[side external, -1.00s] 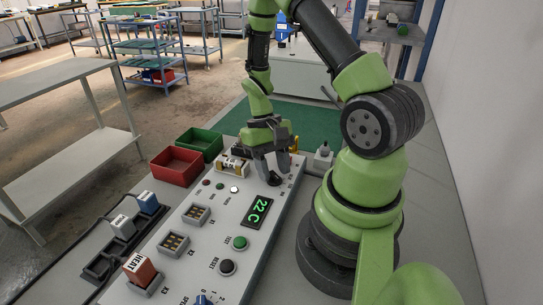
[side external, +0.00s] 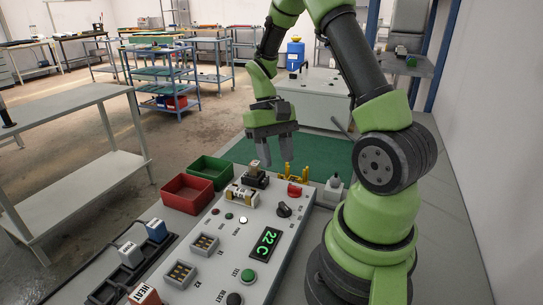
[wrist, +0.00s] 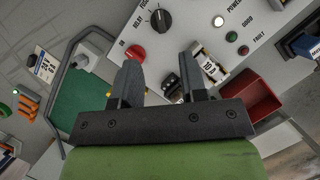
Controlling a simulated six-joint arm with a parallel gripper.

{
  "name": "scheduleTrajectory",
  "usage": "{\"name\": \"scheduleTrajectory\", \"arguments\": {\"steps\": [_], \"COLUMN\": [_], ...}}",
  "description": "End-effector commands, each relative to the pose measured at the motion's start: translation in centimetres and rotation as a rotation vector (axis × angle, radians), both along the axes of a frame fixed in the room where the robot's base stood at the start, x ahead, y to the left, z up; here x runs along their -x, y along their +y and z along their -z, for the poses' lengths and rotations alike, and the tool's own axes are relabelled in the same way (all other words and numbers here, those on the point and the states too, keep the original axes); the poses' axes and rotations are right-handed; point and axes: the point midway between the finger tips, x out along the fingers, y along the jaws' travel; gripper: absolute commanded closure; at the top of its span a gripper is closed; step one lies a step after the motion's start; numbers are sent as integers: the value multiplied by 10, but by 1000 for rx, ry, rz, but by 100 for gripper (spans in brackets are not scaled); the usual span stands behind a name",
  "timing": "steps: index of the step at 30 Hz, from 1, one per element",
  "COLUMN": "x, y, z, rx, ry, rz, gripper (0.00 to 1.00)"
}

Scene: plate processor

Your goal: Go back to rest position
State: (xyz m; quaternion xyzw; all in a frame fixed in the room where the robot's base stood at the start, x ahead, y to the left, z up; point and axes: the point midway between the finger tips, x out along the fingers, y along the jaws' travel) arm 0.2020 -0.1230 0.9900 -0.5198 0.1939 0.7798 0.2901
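My gripper (side external: 274,150) hangs above the far end of the grey control panel (side external: 215,268), pointing down. Its two fingers are apart with nothing between them. In the wrist view my gripper (wrist: 160,80) also shows as open and empty, with the panel (wrist: 195,25) below it. The black rotary knob (side external: 284,210) stands clear of the gripper. It also shows in the wrist view (wrist: 161,20), near a red button (wrist: 136,53).
A red bin (side external: 187,193) and a green bin (side external: 211,169) stand at the panel's left. Under the gripper are a small block in a black holder (side external: 257,180) and yellow clips (side external: 293,173). The display (side external: 268,243) reads 22 C. The green mat (side external: 325,151) behind is mostly bare.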

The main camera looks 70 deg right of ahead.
Motion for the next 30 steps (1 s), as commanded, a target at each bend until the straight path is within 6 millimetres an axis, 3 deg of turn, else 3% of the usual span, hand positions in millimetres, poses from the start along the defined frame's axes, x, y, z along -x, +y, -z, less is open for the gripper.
{"name": "scheduleTrajectory", "arguments": {"steps": [5,8,16,24,30], "x": [-1,-5,-9,23,49], "y": [1,8,62,120,144], "z": [-2,-15,-91,-147,-164], "rx": [5,30,148,179,151], "ry": [-8,-51,-356,-721,-919], "rz": [-3,-20,-116,-207,-243], "gripper": [61,61,61,61,61]}}
